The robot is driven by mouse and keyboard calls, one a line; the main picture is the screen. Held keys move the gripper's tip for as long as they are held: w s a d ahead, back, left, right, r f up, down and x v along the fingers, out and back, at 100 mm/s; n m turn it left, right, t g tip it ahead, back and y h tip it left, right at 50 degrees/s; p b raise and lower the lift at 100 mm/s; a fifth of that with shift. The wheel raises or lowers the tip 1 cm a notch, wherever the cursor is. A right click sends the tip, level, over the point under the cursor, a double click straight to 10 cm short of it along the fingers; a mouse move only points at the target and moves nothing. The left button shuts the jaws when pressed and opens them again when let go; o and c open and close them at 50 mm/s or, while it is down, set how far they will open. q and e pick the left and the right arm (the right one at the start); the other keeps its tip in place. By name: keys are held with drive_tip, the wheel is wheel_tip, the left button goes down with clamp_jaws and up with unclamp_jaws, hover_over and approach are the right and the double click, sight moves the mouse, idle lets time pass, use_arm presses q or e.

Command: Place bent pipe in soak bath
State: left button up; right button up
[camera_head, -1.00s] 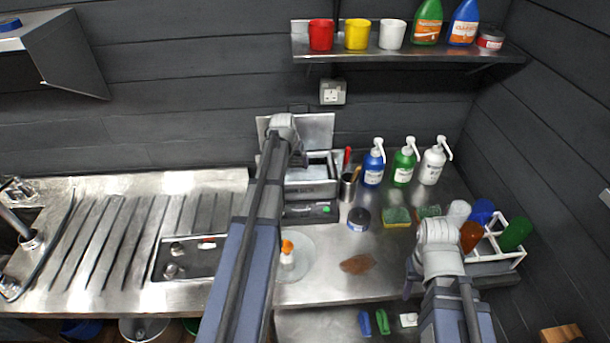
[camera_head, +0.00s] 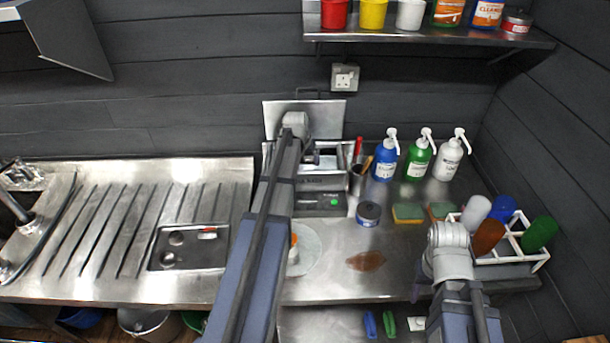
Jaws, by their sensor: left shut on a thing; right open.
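The soak bath (camera_head: 320,183) is a steel box with a green button on its front, at the back of the worktop. Its lid (camera_head: 330,112) stands raised behind it. My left arm reaches over the bath's left part. My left gripper (camera_head: 313,159) is at the bath's opening, partly hidden by my arm. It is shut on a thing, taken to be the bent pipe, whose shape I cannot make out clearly. My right gripper (camera_head: 417,290) is open above the front right of the worktop, left of the rack, mostly hidden by its wrist.
Blue, green and white pump bottles (camera_head: 418,157) stand right of the bath. A round tin (camera_head: 368,213) and sponges (camera_head: 408,213) lie before them. A white rack (camera_head: 513,258) holds coloured cups. A brown stain (camera_head: 366,260) marks the worktop. A recessed tray (camera_head: 190,246) is at left.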

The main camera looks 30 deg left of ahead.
sight(305, 167)
use_arm(q)
drive_tip(key=shift+f, duration=0.1)
wheel_tip(305, 167, down, 4)
drive_tip(key=b, duration=0.3)
drive_tip(key=shift+r, duration=0.25)
drive_tip(key=shift+b, duration=0.3)
drive_tip(key=shift+f, duration=0.15)
drive_tip(key=o, duration=1.1)
